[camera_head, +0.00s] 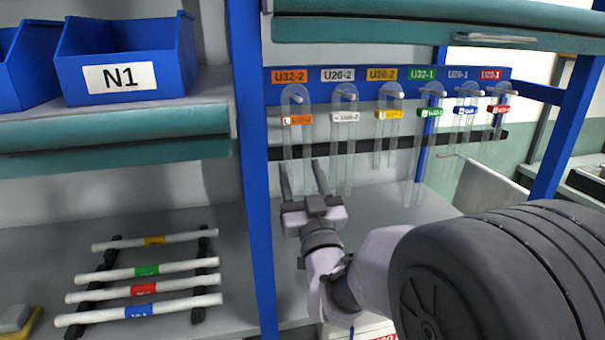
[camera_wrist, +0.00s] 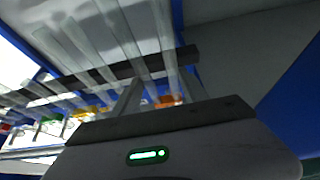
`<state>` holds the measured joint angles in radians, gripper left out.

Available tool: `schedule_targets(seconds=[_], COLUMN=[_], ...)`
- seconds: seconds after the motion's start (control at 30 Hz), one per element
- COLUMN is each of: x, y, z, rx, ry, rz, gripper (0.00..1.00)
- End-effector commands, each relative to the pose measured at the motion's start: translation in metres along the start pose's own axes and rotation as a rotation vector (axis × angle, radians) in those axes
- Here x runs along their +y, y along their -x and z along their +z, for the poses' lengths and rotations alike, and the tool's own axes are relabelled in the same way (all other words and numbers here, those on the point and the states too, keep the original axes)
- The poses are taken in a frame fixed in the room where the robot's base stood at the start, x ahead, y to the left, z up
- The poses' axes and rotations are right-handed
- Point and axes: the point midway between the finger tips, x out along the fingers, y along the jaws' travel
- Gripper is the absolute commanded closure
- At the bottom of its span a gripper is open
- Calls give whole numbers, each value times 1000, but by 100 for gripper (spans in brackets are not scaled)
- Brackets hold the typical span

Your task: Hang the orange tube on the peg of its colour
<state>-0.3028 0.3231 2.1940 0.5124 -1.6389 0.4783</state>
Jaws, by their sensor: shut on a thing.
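The orange-tagged clear U-shaped tube (camera_head: 297,120) is upright, bend up, below the orange U32-2 label (camera_head: 290,75) in the head view. Its bend shows around the orange peg (camera_head: 298,98); whether its weight rests there I cannot tell. My gripper (camera_head: 304,178) is below the tag, fingers pointing up, shut on the tube's lower part. In the wrist view the orange tag (camera_wrist: 167,101) shows between the fingers of my gripper (camera_wrist: 160,92). The tube's lower ends are partly hidden by the gripper.
To the right, white (camera_head: 345,117), yellow (camera_head: 389,115), green (camera_head: 430,113), blue and red tagged tubes hang on their pegs. A blue post (camera_head: 252,200) stands close left of my gripper. Straight tubes lie on a rack (camera_head: 110,262) at lower left.

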Motion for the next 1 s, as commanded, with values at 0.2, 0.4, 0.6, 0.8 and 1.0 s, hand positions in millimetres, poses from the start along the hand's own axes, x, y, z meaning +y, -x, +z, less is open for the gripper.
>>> schedule_targets(seconds=[0.2, 0.4, 0.6, 0.8, 1.0], x=[0, 0, 0, 0, 0], y=[0, -1, -5, -6, -6], z=[1, 1, 3, 3, 3], rx=[1, 1, 1, 0, 0], ry=[0, 0, 0, 0, 0], rz=[0, 0, 0, 0, 0], gripper=[91, 91, 91, 91, 91])
